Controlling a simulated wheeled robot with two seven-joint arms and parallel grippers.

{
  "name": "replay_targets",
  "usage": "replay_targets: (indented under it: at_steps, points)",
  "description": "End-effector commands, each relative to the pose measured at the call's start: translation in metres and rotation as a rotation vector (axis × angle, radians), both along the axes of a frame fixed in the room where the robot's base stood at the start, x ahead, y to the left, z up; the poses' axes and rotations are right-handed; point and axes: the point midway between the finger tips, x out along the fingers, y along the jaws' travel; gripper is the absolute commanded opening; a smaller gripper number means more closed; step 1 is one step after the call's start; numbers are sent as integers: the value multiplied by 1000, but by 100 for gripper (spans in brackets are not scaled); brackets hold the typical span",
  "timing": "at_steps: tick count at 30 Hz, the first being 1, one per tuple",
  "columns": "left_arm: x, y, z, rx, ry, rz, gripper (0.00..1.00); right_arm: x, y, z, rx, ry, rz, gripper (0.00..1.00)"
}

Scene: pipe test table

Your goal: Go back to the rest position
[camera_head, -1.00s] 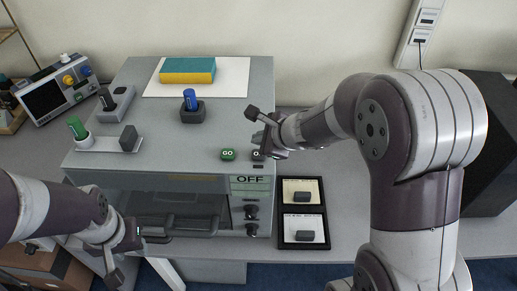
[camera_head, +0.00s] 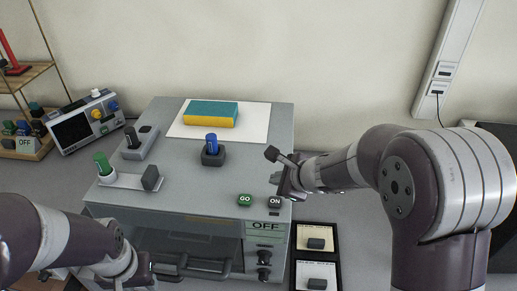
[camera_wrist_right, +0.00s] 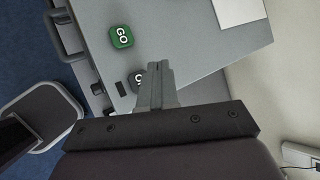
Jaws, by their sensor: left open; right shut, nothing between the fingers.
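My right gripper (camera_head: 276,178) is shut and empty. It hangs at the right edge of the grey box-shaped machine (camera_head: 185,192), close to the dark ON button (camera_head: 275,202). In the right wrist view its closed fingers (camera_wrist_right: 158,72) partly cover that ON button (camera_wrist_right: 137,79), with the green GO button (camera_wrist_right: 121,36) beside it. Whether it touches the button I cannot tell. My left gripper (camera_head: 148,272) is low at the left, in front of the machine near its handle (camera_head: 190,268); its fingers are partly cut off by the bottom edge.
An OFF sign (camera_head: 266,228) is on the machine's front. On top are a teal and yellow block (camera_head: 210,114) on white paper, a blue peg (camera_head: 212,142) and a green peg (camera_head: 102,163). Black-framed trays (camera_head: 316,243) lie right of the machine. A meter (camera_head: 78,125) stands at left.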

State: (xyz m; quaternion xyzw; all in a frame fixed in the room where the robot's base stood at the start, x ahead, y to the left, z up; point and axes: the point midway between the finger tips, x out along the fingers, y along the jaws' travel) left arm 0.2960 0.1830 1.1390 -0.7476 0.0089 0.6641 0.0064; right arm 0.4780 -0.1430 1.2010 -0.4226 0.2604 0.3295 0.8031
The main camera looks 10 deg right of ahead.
Motion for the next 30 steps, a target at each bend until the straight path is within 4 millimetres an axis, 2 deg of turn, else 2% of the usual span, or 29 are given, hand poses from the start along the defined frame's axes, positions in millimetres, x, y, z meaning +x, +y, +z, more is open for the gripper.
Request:
replay_targets:
  at_steps: [2,5,8,11,12,15,18,21,30]
  points:
    - [0,0,0,0,0,0,43,0,0,0,-2,-1,2,0]
    - [0,0,0,0,0,0,43,-9,2,-7,-81,-1,109,0]
    - [0,0,-1,0,0,0,43,-44,5,-28,-285,24,406,0]
    - [0,0,-8,0,0,0,43,-95,1,-55,-535,52,826,0]
    - [0,0,-11,0,0,0,43,-114,-4,-65,-627,60,993,0]
    - [0,0,-18,0,0,0,43,-152,-21,-81,-819,75,1366,0]
    - [0,0,-24,0,0,0,43,-175,-36,-90,-946,82,1626,0]
    - [0,0,-30,0,0,0,43,-185,-43,-95,-1014,80,1754,0]
    - [0,0,-31,0,0,0,43,-183,-40,-93,-1022,69,1757,0]
